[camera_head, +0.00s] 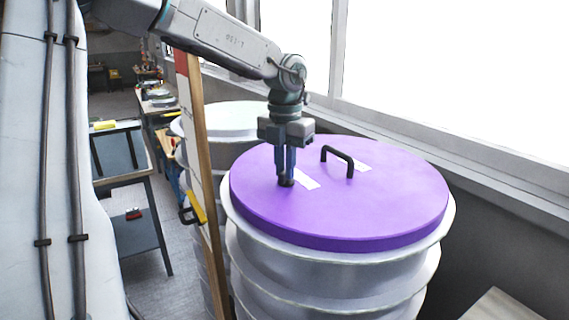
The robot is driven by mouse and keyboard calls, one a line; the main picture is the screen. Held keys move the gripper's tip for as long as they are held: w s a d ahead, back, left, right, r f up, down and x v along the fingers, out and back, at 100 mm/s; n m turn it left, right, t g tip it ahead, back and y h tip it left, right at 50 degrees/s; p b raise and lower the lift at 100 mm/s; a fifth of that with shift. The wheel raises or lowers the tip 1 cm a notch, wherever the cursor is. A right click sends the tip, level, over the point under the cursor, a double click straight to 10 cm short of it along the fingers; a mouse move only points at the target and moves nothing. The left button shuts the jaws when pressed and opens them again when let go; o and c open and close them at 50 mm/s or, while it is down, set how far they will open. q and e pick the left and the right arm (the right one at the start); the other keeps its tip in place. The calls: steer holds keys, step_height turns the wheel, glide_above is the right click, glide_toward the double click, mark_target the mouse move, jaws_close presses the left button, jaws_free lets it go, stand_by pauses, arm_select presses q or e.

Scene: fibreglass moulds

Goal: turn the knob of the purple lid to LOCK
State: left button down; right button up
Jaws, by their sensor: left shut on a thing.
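The purple lid (370,213) lies flat on a large ribbed grey-white drum (320,278). A black bar handle (338,159) stands up from its top. A white label (304,179) lies beside my left gripper, and another white label (363,166) is by the handle. My left gripper (286,182) points straight down at the left part of the lid. It is shut on the small dark knob, which is mostly hidden between the fingers. The label writing and the knob's pointing direction cannot be read. My right gripper is out of view.
A second pale drum (232,118) stands behind, and a wooden post (203,170) rises just left of the lid. A window sill (470,170) runs along the right.

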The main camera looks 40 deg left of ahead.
arm_select(q)
steer(key=shift+n, duration=1.1)
steer(key=c, duration=1.4)
jaws_free()
steer(key=shift+c, duration=0.2)
